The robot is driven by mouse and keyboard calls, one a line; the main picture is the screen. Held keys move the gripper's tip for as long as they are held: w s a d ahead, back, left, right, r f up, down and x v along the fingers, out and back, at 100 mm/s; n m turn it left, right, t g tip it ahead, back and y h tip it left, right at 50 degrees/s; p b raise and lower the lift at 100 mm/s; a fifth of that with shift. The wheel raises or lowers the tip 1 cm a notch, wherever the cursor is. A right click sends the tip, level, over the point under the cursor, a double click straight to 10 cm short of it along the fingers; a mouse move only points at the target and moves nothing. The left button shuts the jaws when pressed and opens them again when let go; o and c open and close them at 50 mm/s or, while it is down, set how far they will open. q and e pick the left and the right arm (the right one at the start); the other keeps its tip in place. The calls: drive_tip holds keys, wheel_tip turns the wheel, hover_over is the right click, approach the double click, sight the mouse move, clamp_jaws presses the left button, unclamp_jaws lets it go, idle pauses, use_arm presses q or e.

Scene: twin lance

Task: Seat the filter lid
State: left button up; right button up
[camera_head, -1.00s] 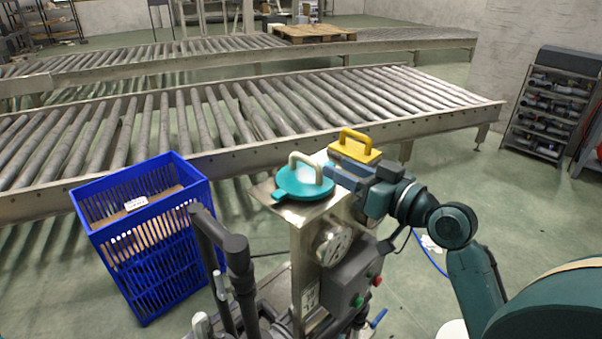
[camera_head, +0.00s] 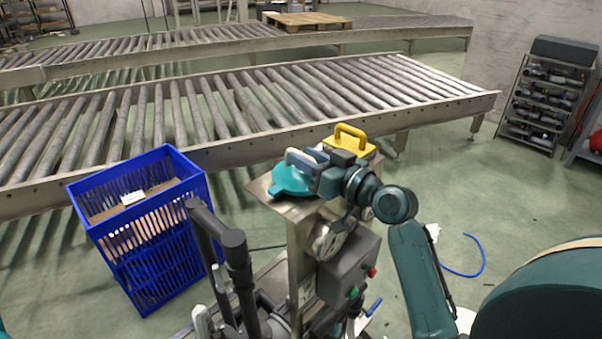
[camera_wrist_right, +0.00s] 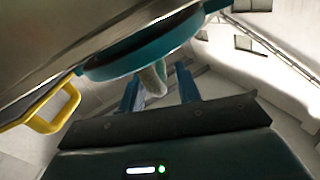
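The teal round lid (camera_head: 290,183) sits on the flat metal top (camera_head: 262,188) of the stand, and its rim shows at the top of the right wrist view (camera_wrist_right: 150,45). Its pale arched handle (camera_wrist_right: 154,80) stands up from it. My right gripper (camera_head: 304,160) is at the handle, reaching in from the right. In the wrist view its two blue fingers (camera_wrist_right: 158,88) are apart, one on each side of the handle, with gaps visible. The gripper hides part of the lid and handle in the head view. My left gripper is not in view.
A yellow handled piece (camera_head: 350,140) is just behind my right gripper. A grey control box (camera_head: 345,270) with red and green buttons is on the stand's front. A blue crate (camera_head: 150,240) stands left, near dark handlebars (camera_head: 232,240). A roller conveyor (camera_head: 230,150) runs behind.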

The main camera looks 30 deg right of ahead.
clamp_jaws()
idle(0.4)
